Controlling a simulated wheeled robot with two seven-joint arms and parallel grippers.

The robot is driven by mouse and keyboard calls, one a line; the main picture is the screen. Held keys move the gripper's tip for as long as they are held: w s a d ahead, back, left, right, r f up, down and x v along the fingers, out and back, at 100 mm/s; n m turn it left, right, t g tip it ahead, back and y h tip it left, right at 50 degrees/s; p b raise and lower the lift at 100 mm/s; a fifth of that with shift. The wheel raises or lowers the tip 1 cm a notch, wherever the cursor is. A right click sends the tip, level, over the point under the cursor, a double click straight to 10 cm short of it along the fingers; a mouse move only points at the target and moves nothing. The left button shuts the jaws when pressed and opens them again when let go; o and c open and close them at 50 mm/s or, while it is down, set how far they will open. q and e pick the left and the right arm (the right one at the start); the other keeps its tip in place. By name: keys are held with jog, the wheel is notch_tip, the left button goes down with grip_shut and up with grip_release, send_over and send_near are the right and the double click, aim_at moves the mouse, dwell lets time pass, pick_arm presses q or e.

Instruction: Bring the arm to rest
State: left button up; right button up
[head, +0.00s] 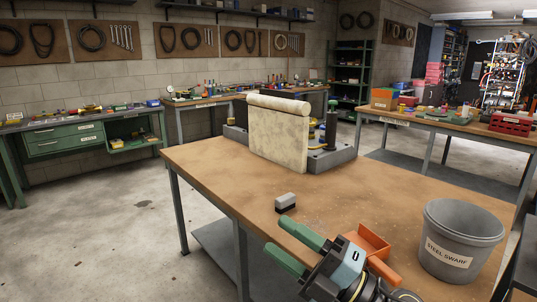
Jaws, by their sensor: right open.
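My right gripper (276,235) shows at the bottom centre, over the near part of the wooden workbench (215,165). Its two green fingers point to the upper left, apart, with nothing between them. A small block, dark below and pale on top (286,202), sits on the bench just beyond the fingertips, apart from them. An orange tray (372,240) lies behind the gripper's body, which partly hides it. My left gripper is not in view.
A grey bucket labelled STEEL SWARF (462,240) stands right of my gripper. A beige upright panel with a rolled top (278,135) stands at the bench's back, before a grey base (335,158). The bench's left part is clear. Other workbenches line the walls.

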jog(key=s+d+f+m+t+h, duration=0.2)
jog(key=d+f+m+t+h, duration=0.1)
jog(key=d+f+m+h, duration=1.85)
jog(key=s+a+f+m+g+y, duration=0.1)
jog(key=s+f+m+g, duration=0.3)
jog(key=s, duration=0.6)
jog(key=s+a+f+m+g+y, duration=0.1)
jog(key=s+a+f+m+g, duration=0.15)
jog(key=s+f+g, duration=0.55)
jog(key=s+d+f, duration=0.1)
jog(key=s+f, duration=0.1)
jog(key=f, duration=0.9)
jog(key=s+d+f, duration=0.1)
jog(key=s+f, duration=0.1)
jog(key=f, duration=1)
jog(key=s+d+f, duration=0.2)
jog(key=s+f, duration=0.4)
jog(key=s, duration=0.2)
jog(key=s+d+f+g, duration=0.1)
jog(key=s+d+f, duration=0.2)
jog(key=s+f, duration=0.4)
jog(key=shift+s+f+n, duration=0.25)
jog(key=shift+s+n, duration=0.05)
jog(key=shift+s, duration=0.2)
